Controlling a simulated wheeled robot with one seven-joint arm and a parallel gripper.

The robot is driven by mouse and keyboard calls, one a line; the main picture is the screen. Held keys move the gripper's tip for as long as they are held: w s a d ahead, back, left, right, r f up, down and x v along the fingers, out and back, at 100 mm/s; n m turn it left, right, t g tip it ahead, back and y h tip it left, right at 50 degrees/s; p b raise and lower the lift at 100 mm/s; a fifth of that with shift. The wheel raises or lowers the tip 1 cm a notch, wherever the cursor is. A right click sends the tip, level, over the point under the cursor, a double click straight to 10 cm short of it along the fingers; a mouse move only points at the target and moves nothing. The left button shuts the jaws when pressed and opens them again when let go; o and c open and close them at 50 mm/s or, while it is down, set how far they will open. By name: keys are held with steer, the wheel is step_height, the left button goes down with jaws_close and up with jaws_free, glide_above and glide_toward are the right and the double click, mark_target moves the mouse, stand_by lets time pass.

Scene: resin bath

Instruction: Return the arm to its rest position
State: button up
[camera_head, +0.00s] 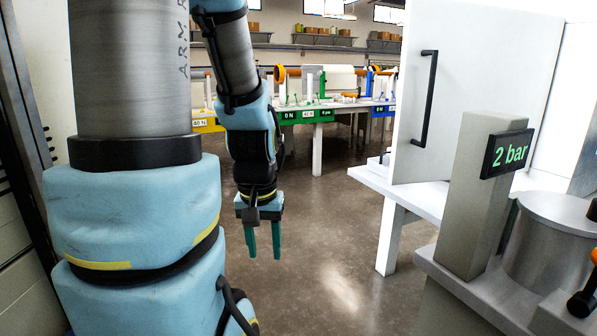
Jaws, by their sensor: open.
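My gripper (263,241) hangs in the middle-left of the head view, pointing down, with two green fingers apart. Nothing is between the fingers. Below it is bare floor. My arm, grey and light blue with black bands, is bent: a thick part fills the left side, and a thinner part comes down to the gripper.
A white bench (404,196) and an upright white panel with a black handle (425,98) stand at the right. Nearer are a grey post with a "2 bar" display (508,153) and a metal cylinder (551,244). Labelled tables (310,115) stand behind. The central floor (325,240) is clear.

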step_height(320, 180, up, 16)
steer(key=p, duration=1.4)
steer(key=shift+r, duration=0.15)
steer(key=shift+o, duration=0.2)
